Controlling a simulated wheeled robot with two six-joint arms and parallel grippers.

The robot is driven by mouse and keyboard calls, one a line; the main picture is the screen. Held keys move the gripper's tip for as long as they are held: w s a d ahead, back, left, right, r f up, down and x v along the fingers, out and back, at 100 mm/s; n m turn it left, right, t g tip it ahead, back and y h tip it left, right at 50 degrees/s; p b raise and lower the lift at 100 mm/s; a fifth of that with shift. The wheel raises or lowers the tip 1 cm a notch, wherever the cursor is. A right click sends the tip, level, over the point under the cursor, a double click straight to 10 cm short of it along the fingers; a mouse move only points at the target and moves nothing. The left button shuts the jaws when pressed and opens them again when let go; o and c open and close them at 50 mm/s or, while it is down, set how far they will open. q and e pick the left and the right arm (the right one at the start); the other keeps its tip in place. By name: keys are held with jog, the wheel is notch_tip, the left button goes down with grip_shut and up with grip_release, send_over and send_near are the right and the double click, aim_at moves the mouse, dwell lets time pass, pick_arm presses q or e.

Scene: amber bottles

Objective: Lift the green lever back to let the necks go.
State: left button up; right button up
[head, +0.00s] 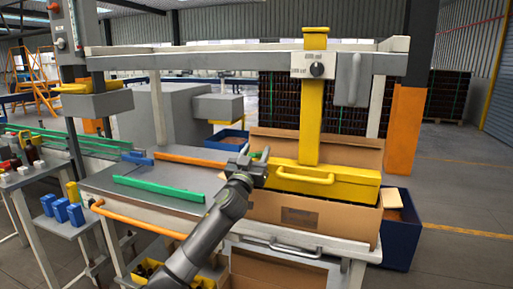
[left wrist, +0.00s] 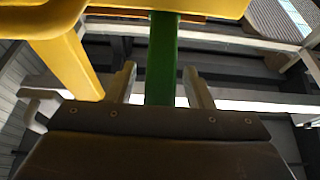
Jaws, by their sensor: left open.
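The green lever (left wrist: 162,50) shows in the left wrist view as an upright green bar below a yellow body. My left gripper (left wrist: 159,70) is open, with one finger on each side of the lever and gaps between. In the head view my left gripper (head: 259,157) is at the left end of the yellow head (head: 345,186), which sits over an open cardboard box (head: 300,216). Bottle necks under the yellow head are hidden. My right gripper is not in view.
A yellow handle (head: 303,178) sticks out from the head's front. A steel table (head: 135,200) with a green rail (head: 158,189) and an orange rail lies to the left. A blue bin (head: 402,230) stands at the right. Blue blocks (head: 61,210) sit on a side stand.

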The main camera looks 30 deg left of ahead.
pick_arm(q)
jog(key=shift+w+a+r, duration=0.1)
jog(key=shift+w+r, duration=0.1)
jog(key=shift+w, duration=0.25)
grip_shut()
